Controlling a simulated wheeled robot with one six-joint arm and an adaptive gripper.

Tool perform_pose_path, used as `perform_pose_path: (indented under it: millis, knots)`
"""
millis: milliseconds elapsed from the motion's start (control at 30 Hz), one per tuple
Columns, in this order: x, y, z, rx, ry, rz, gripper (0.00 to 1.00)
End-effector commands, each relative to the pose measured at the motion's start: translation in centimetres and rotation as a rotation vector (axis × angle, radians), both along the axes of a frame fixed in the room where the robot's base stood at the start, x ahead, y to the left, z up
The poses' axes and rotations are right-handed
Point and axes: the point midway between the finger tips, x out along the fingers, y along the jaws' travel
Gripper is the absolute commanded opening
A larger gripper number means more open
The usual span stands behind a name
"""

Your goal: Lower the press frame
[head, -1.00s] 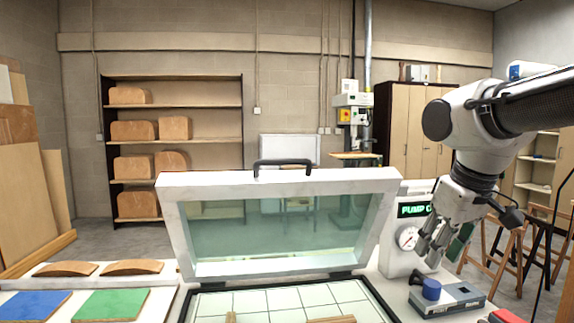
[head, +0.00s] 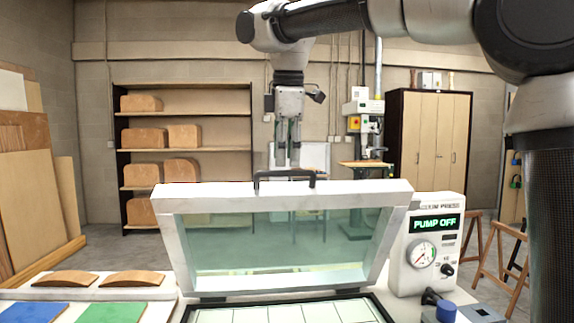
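The press frame (head: 190,240) is white with a greenish clear membrane. It stands raised and tilted up over the gridded press bed (head: 265,313). A black handle (head: 284,174) sits on its top edge. My gripper (head: 287,165) points down just above and around the handle's height, in line with it. The fingers look close together, and I cannot tell whether they touch the handle or how far apart they are. The press control box (head: 430,265) at the right reads "PUMP OFF".
Two curved wooden pieces (head: 68,279) lie at the left, behind a blue sheet (head: 34,306) and a green sheet (head: 112,312). A blue-knobbed device (head: 446,311) is at the lower right. Shelves (head: 184,85) with wooden forms stand at the back.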

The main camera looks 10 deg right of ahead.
Motion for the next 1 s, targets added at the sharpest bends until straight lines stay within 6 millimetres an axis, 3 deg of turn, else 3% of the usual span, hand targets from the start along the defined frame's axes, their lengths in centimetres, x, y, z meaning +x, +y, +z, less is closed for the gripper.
perform_pose_path:
  millis: [200, 533, 733, 1000]
  knots:
    - [0.6, -0.1, -2.6, 0.000, 0.000, -0.002, 0.35]
    - [0.8, -0.1, -3.1, 0.002, -0.001, -0.003, 0.35]
    - [0.8, -0.1, -3.1, 0.002, -0.001, -0.003, 0.00]
    - [0.7, 0.0, -3.1, 0.001, -0.003, -0.002, 0.00]
